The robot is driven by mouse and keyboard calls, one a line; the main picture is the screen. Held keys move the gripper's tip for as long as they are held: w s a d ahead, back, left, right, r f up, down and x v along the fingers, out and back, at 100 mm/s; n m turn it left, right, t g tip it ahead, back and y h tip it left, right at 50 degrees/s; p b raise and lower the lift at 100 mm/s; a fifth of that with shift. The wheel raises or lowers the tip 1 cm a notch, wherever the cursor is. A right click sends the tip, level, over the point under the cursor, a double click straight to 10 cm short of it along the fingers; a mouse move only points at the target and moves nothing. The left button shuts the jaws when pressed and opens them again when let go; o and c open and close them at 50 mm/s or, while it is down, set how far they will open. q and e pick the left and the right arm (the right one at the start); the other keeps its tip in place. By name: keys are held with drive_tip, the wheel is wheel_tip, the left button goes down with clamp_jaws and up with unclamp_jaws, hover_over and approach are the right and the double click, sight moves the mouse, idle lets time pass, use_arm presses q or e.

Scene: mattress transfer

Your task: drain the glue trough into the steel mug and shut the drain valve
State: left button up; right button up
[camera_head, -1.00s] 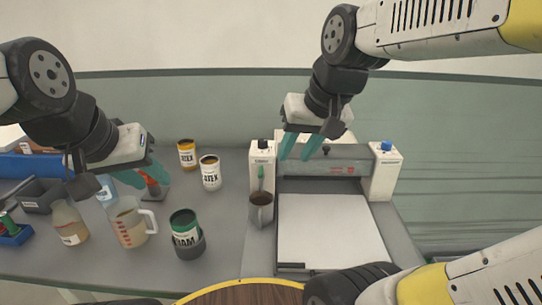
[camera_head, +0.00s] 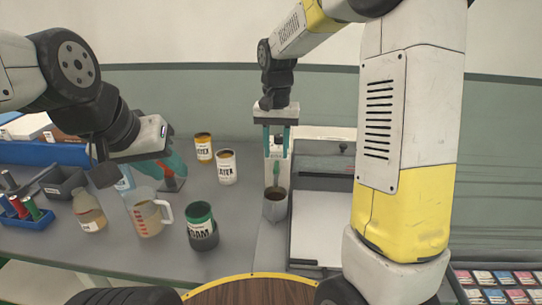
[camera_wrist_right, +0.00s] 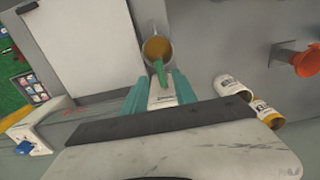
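The steel mug (camera_head: 275,208) stands upright at the left end of the glue machine, with brown liquid inside. It also shows in the right wrist view (camera_wrist_right: 157,48). The green valve lever (camera_head: 277,176) is just above and behind the mug and reaches its rim in the right wrist view (camera_wrist_right: 160,73). The glue trough (camera_head: 325,165) runs across the machine, partly hidden by my right arm. My right gripper (camera_head: 277,150) points down, open, its fingers either side of the machine's white left post and apart from the lever. My left gripper (camera_head: 165,168) is open and empty at the left.
A measuring jug (camera_head: 147,218), a bottle (camera_head: 88,210), a green can (camera_head: 201,228) and two latex cans (camera_head: 226,167) (camera_head: 203,149) stand left of the mug. A red-handled object (camera_head: 171,180) is by my left gripper. A white sheet lies on the machine bed (camera_head: 320,230).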

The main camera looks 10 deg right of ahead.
sight(276, 167)
drive_tip(key=shift+f, duration=2.3)
clamp_jaws()
